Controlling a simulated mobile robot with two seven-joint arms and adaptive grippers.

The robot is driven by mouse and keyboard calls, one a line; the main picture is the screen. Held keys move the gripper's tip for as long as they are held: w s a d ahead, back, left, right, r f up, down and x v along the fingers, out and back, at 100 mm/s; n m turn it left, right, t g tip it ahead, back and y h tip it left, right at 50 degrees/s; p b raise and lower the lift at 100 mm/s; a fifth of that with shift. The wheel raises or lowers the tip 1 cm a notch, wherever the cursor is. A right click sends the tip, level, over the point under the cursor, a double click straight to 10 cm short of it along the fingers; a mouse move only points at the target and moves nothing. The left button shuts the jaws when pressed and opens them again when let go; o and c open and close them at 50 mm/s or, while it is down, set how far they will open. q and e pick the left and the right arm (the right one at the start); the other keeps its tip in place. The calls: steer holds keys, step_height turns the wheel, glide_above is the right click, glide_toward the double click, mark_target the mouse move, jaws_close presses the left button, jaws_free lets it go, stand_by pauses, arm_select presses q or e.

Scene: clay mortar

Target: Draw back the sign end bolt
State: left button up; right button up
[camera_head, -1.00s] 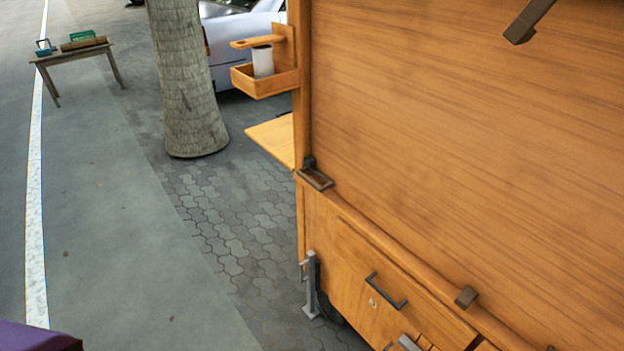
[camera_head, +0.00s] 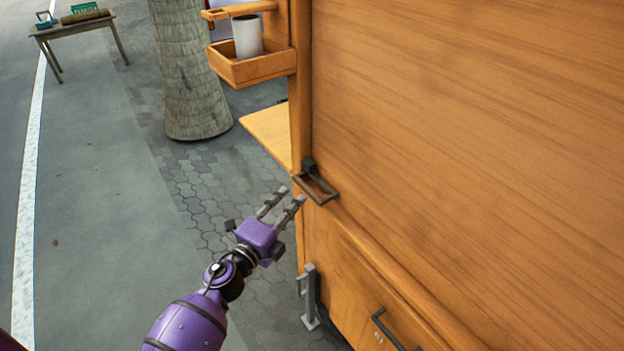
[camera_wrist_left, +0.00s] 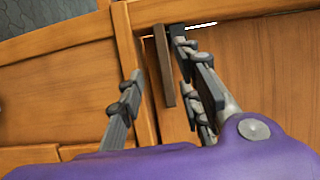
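The sign end bolt, a dark metal rectangular loop (camera_head: 318,190) on a dark mount, sits at the left corner of the wooden cart, at the ledge below the large panel. In the left wrist view the dark bar of the bolt (camera_wrist_left: 163,66) shows between my fingers in the picture. My left gripper (camera_head: 293,195) is open and empty, its fingertips just left of the loop in the head view. I see no clear contact with the loop. My right gripper is not in view.
The wooden cart (camera_head: 450,150) fills the right side. A side shelf (camera_head: 270,132) and a box with a white cup (camera_head: 248,38) stick out on its left. A grey post (camera_head: 310,295) stands below the bolt.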

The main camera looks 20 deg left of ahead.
mark_target(306, 192)
arm_select(q)
steer(key=shift+w+d+r+m+h, duration=0.3)
steer(key=shift+w+d+r, duration=0.15)
steer(key=shift+w+d, duration=0.35)
steer(key=x, duration=0.4)
steer(key=shift+w+a+f, duration=0.1)
steer(key=shift+f, duration=0.15)
steer(key=shift+w, duration=0.45)
steer(key=c, duration=0.8)
jaws_close()
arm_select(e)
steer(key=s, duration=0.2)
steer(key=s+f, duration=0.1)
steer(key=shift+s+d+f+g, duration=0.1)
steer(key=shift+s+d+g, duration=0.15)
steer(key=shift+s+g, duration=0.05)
